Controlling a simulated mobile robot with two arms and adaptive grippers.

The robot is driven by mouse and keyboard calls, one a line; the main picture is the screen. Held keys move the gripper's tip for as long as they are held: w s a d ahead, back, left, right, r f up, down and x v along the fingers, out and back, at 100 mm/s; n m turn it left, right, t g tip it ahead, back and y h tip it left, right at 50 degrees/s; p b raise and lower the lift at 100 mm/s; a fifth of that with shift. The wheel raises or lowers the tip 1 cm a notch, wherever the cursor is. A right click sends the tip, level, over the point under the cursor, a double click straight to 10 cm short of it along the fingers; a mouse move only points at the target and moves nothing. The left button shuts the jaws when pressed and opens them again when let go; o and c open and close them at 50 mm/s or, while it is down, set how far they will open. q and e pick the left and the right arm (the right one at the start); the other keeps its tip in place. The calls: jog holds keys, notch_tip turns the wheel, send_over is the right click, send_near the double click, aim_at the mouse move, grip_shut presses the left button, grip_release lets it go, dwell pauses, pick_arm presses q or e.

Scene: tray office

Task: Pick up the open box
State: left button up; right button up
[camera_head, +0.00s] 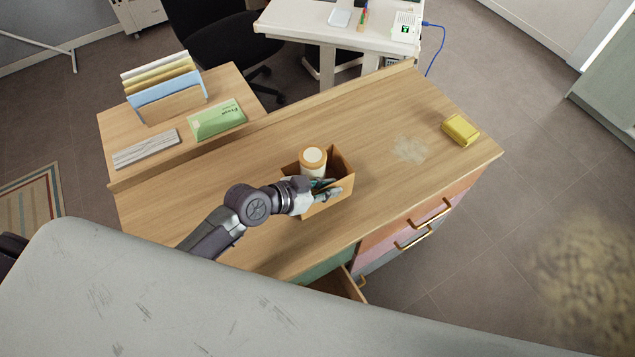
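The open box (343,163) is a small brown box standing on the wooden desk. A white and orange cylindrical container (312,161) stands upright in it. My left gripper (325,188) is at the box's left front side, with its fingers over or against the near part of the box. The fingers are small and overlap the box, so I cannot tell whether they are open or shut, or touching it. Part of the box's left side is hidden behind my gripper. My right gripper is not in view.
A yellow block (460,129) lies near the desk's right end. A file rack (168,92), a green box (217,120) and a grey keyboard-like item (146,148) sit on the raised left section. A drawer (340,284) stands open at the front.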

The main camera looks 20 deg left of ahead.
pick_arm(q)
jog(key=shift+c, duration=0.2)
grip_shut()
jog(key=shift+r, duration=0.15)
